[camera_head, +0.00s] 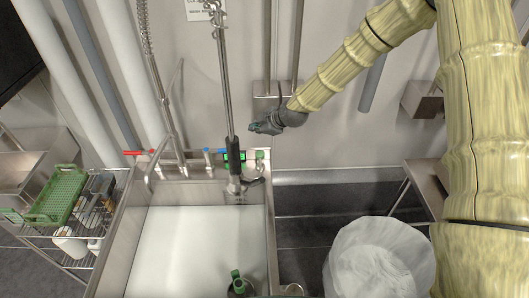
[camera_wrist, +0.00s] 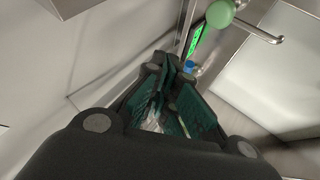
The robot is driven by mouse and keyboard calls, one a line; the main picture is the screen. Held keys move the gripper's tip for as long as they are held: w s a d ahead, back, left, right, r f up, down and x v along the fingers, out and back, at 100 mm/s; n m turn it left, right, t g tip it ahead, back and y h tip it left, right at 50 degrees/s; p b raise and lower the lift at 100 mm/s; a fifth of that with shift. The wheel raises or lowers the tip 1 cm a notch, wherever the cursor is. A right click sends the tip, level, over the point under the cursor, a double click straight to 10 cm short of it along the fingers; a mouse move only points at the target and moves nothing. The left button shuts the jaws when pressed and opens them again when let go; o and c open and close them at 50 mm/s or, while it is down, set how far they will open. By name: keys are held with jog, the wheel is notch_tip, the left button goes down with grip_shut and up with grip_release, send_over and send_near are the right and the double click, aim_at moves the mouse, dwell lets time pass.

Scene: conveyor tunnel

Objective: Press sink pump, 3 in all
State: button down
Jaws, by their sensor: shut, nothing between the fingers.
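The metal sink (camera_head: 270,235) is at lower centre in the head view. At its back right corner is a small green round knob (camera_head: 260,154), likely the pump's top. It shows larger at the top of the wrist view (camera_wrist: 220,13). My gripper (camera_head: 256,127) is shut and empty, above and behind the knob, apart from it. In the wrist view my gripper (camera_wrist: 187,68) shows its dark green fingers together, below and left of the knob. A lit green panel (camera_head: 235,156) is just left of the knob; it shows in the wrist view (camera_wrist: 196,40).
A spray hose (camera_head: 229,100) hangs beside the panel. Faucet handles with red (camera_head: 135,153) and blue (camera_head: 207,150) ends line the sink's back. A rack with a green crate (camera_head: 58,193) is left. A lined bin (camera_head: 378,258) stands right. Wall pipes rise behind my gripper.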

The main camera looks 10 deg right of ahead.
aim_at(258, 154)
jog(key=shift+f, duration=0.15)
jog(key=shift+f+b, duration=2.35)
jog(key=shift+f, duration=1.95)
jog(key=shift+f, duration=0.15)
jog(key=shift+f+b, duration=0.25)
jog(key=shift+b, duration=0.15)
jog(key=shift+s+f+b, duration=0.15)
jog(key=shift+f+b, duration=0.6)
jog(key=shift+f, duration=0.35)
jog(key=shift+r, duration=0.15)
jog(key=shift+r+p, duration=0.65)
jog(key=shift+r, duration=0.7)
